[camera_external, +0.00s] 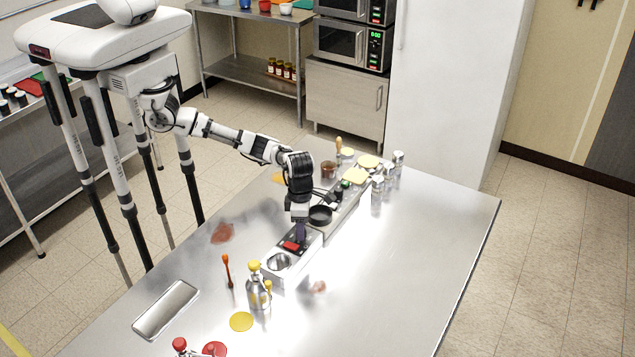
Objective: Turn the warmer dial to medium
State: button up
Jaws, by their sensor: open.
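My gripper (300,228) points down over a row of low grey-and-white units in the middle of the steel table. It is small in this view and its fingertips are partly merged with the unit below, but it reads as open with nothing held. Just beneath it is a white-sided unit (270,277) with a dark top, a red part (291,246) and a round metal bowl (279,262). I cannot make out the warmer dial or its setting; the gripper and arm may cover it. Whether the fingers touch anything cannot be told.
A black pan (320,214) sits right beside the gripper. Shakers (377,189) stand behind on the right. The table's right side (420,260) is clear.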

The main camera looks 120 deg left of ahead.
jog(key=shift+r, duration=0.1)
notch_tip(320, 180, up, 14)
jog(key=b, duration=0.1)
jog(key=shift+s+a+f+b, duration=0.15)
jog(key=shift+a+f+b, duration=0.05)
jog(key=shift+a+b, duration=0.1)
dwell(0.3)
